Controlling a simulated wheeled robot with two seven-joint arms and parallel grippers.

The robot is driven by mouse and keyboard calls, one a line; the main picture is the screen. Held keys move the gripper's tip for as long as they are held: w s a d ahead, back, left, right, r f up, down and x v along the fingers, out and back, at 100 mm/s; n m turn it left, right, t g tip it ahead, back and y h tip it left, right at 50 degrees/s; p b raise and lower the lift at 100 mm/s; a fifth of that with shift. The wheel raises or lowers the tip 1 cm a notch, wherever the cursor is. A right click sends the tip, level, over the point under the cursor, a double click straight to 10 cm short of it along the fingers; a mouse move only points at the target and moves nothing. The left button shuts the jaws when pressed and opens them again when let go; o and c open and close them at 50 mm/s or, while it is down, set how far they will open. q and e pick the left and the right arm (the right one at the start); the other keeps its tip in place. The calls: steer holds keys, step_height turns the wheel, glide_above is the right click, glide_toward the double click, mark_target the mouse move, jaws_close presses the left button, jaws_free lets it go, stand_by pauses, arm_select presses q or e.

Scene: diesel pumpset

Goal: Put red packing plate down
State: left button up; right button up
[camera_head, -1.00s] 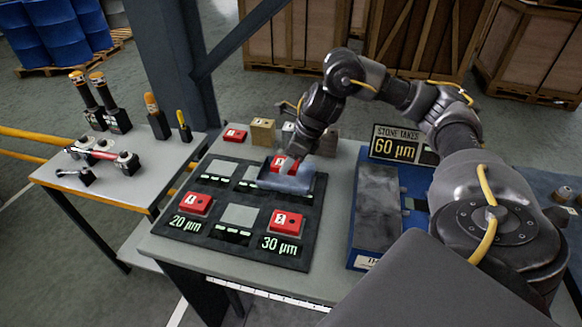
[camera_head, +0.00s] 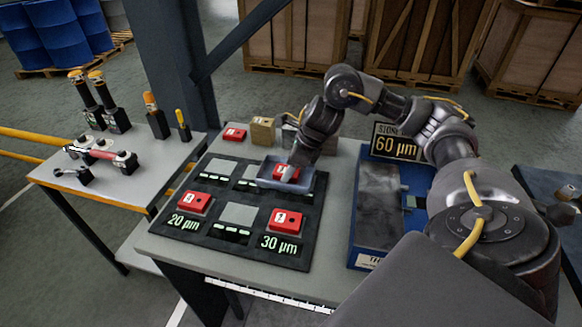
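A red packing plate (camera_head: 287,174) with a white mark is at the blue-grey shallow tray (camera_head: 265,182) on the dark board. My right gripper (camera_head: 298,160) points down at the plate's far edge. Its fingers are mostly hidden behind the wrist and against the plate, so I cannot tell whether they grip it or are apart. Another red plate (camera_head: 194,203) sits by the 20 µm label, and a further one (camera_head: 286,220) sits by the 30 µm label. My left gripper is not in view.
A red block (camera_head: 234,135) and a tan block (camera_head: 263,132) stand behind the board (camera_head: 180,222). A blue box (camera_head: 376,222) and a 60 µm sign (camera_head: 396,142) are to the right. A side table (camera_head: 85,180) with tools is at left.

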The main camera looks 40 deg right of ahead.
steer(key=o, duration=0.4)
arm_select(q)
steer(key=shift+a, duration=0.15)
arm_select(e)
steer(key=shift+r, duration=0.3)
arm_select(q)
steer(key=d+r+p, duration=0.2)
steer(key=p, duration=0.1)
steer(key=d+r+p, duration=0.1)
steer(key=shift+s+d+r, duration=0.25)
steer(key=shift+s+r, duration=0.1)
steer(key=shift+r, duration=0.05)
arm_select(e)
steer(key=v, duration=1.1)
steer(key=shift+s+d+r, duration=0.1)
steer(key=shift+s+r, duration=0.1)
steer(key=shift+r, duration=0.1)
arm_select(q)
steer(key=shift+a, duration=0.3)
